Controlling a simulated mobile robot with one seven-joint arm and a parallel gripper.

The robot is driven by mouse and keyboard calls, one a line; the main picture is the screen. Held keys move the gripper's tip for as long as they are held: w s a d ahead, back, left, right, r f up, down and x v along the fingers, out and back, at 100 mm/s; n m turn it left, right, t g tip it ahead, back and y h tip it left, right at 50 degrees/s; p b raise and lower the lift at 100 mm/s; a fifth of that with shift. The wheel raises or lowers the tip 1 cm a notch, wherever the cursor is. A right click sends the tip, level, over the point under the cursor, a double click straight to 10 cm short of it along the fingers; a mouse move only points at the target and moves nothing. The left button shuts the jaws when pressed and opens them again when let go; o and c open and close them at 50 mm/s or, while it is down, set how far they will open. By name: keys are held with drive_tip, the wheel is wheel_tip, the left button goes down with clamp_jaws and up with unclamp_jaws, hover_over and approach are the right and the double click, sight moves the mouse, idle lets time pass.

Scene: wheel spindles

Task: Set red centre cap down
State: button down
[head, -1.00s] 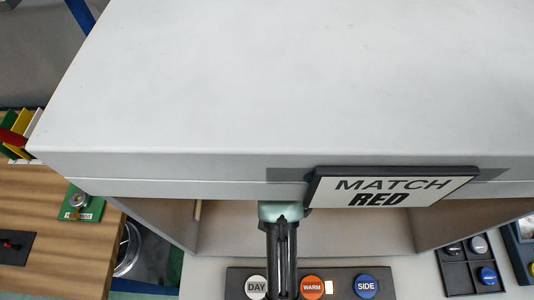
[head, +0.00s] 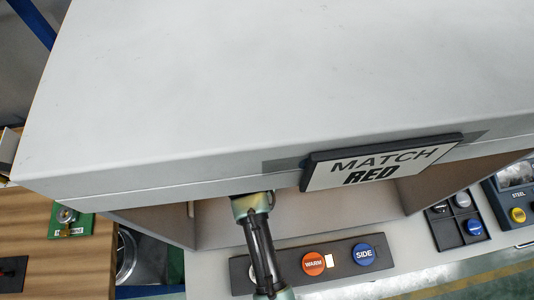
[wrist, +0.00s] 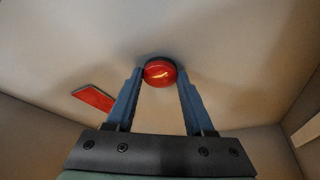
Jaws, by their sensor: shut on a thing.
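The red centre cap (wrist: 160,72) is a round, glossy red disc in the wrist view, between the fingertips of my gripper (wrist: 160,79). My gripper is shut on it, with one blue-grey finger at each side. A shadow lies on the pale surface around the cap; I cannot tell whether the cap touches that surface. A flat red marking (wrist: 94,98) lies to the left of the fingers. In the head view the grey housing hides the cap and my fingers. A sign (head: 380,164) on the housing front reads MATCH RED.
The grey housing (head: 250,90) closes over the space, with side walls (wrist: 30,125) around my gripper. A dark panel in front carries an orange WARM button (head: 313,263) and a blue SIDE button (head: 363,254). A dark tray (head: 447,232) with several discs stands right.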

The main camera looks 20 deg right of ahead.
drive_tip(key=shift+c, duration=1.4)
unclamp_jaws()
drive_tip(key=shift+f, duration=0.1)
drive_tip(key=v, duration=1.2)
